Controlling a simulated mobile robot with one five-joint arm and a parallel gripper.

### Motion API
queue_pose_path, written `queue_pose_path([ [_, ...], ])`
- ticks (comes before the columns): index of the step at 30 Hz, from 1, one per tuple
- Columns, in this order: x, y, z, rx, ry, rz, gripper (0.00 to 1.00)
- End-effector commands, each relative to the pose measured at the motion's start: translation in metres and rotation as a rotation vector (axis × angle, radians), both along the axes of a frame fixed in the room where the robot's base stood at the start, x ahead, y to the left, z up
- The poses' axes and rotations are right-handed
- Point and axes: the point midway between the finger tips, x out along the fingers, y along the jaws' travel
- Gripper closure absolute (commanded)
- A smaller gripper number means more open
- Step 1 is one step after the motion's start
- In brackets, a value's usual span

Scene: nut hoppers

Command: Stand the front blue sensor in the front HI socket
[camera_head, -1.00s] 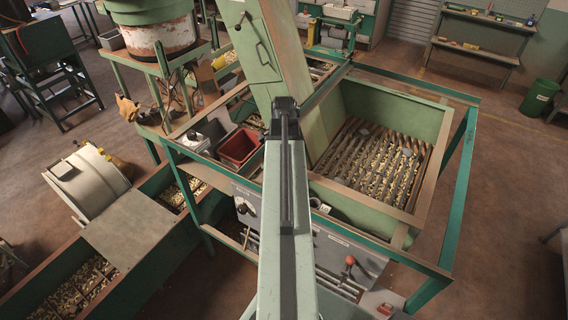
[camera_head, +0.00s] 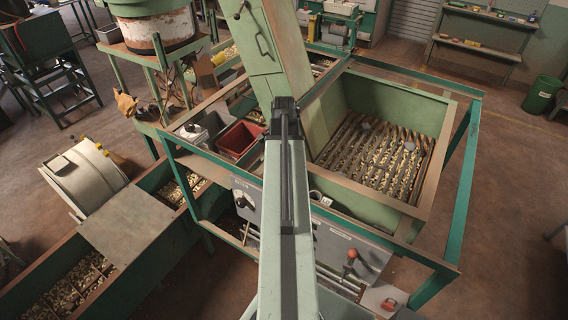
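I cannot make out a blue sensor or a socket marked HI in the head view. My arm runs up the middle of the picture and ends in a dark joint block. My gripper does not show beyond it. The arm covers part of the green hopper frame and its grey front panel (camera_head: 330,243). The open green hopper (camera_head: 395,100) to the right holds a slatted bed of nuts, with small grey round pieces (camera_head: 409,146) on it. A small pale ring-shaped part (camera_head: 316,196) sits at the hopper's near edge, right of my arm.
A red bin (camera_head: 237,140) and a grey bin (camera_head: 199,130) stand left of my arm. The panel carries an orange-topped lever (camera_head: 351,256); a red button box (camera_head: 389,304) is near it. Teal rails (camera_head: 466,190) surround the hopper. Open floor (camera_head: 520,210) lies right.

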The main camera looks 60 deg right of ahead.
Motion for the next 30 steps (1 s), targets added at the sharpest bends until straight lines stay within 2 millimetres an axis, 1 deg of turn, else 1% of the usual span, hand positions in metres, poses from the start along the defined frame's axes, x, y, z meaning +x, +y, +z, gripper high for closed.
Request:
queue_pose_path([
  [17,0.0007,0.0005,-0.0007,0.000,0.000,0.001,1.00],
  [30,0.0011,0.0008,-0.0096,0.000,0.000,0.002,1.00],
])
